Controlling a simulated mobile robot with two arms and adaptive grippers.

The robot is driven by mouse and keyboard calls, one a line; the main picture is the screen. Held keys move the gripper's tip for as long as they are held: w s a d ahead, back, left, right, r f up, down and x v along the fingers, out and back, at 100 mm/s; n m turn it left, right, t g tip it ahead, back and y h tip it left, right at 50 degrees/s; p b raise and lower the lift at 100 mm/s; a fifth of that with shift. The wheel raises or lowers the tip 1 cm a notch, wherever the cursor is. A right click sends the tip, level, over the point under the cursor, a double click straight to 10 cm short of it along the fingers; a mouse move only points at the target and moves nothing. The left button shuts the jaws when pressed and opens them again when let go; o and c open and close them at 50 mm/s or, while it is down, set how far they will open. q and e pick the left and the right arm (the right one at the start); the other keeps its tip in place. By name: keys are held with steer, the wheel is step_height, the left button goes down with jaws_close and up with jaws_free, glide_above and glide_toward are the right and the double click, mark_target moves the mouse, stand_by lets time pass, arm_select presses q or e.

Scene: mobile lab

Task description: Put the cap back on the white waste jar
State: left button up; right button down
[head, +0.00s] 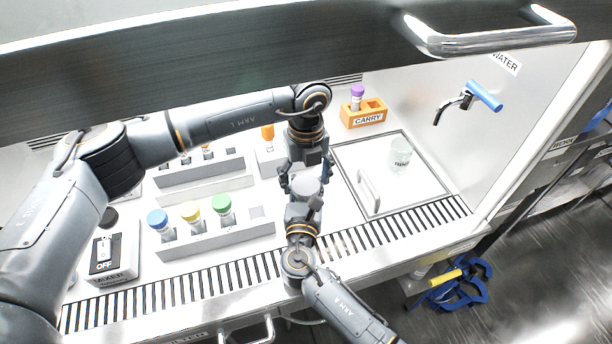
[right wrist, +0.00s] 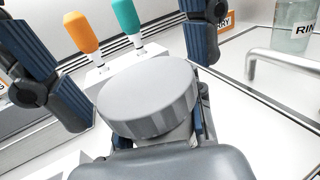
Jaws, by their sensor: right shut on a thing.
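A round grey ribbed cap (right wrist: 148,98) fills the middle of the right wrist view, tilted. It also shows in the head view (head: 307,187). My right gripper (head: 304,200) is shut at it, coming from the front edge. A pale part shows just under the cap; I cannot tell whether it is the white jar's neck or part of my gripper. My left gripper (head: 306,178) reaches down from behind. Its two blue-black fingers are apart on either side of the cap, not visibly touching it. The white waste jar is not clearly seen elsewhere.
A rack with blue, yellow and green capped tubes (head: 211,238) and a mixer (head: 113,256) stand left. An orange carry rack (head: 363,112) is behind. A glass beaker (head: 400,152) stands on the framed panel (head: 420,188) at right. A slotted grille (head: 385,231) runs along the front.

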arm_select(q)
steer(key=c, duration=0.9)
steer(key=m, duration=0.5)
steer(key=shift+d+m, duration=0.15)
steer(key=shift+m, duration=0.25)
steer(key=shift+c, duration=0.2)
steer(key=m, duration=0.7)
steer(key=shift+s+d+m, duration=0.1)
steer(key=shift+m, duration=0.3)
steer(key=o, duration=1.3)
